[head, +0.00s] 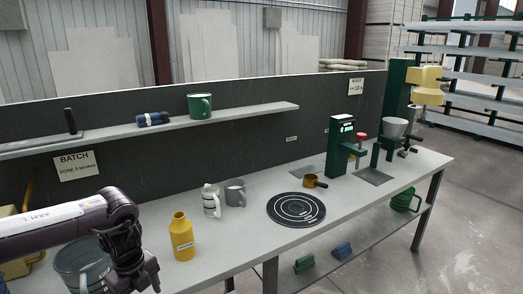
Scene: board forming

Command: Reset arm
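My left arm comes in from the left, low in the head view. Its gripper (140,278) points down in front of the bench at the lower left, close to the frame's bottom edge. The fingertips are not clear, so I cannot tell whether they are apart or closed, and I see no object held. A large grey-blue container (75,262) stands just left of the gripper, partly hidden by my arm. My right arm and gripper are out of view.
Green machines (340,148) stand at the right. A shelf (245,116) holds a green mug (199,106).

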